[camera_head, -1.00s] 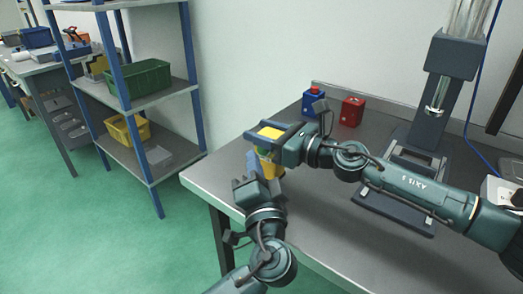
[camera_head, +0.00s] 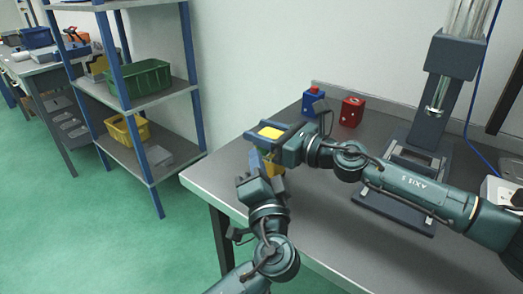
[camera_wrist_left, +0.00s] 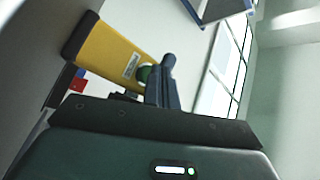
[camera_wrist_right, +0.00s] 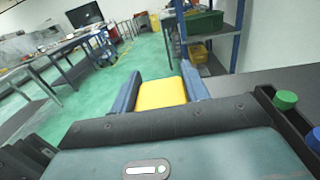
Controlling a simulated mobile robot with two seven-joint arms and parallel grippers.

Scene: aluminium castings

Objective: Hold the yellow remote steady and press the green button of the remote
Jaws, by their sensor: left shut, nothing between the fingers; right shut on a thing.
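The yellow remote (camera_head: 271,132) is upright between the fingers of my right gripper (camera_head: 266,136), near the table's left edge. In the right wrist view its yellow top (camera_wrist_right: 161,93) sits between the two fingers. My left gripper (camera_head: 258,167) is just below and in front of it, fingers shut and empty. In the left wrist view the yellow remote (camera_wrist_left: 112,55) lies tilted across the picture, and the green button (camera_wrist_left: 146,73) shows on it. The shut left fingertips (camera_wrist_left: 168,62) are right at the button, partly covering it; I cannot tell if they touch it.
A blue box with a red button (camera_head: 313,101) and a red box (camera_head: 352,111) stand at the back of the grey table (camera_head: 335,190). A dark stand (camera_head: 436,105) rises at the right. A shelf with bins (camera_head: 140,82) is beyond the table's left edge.

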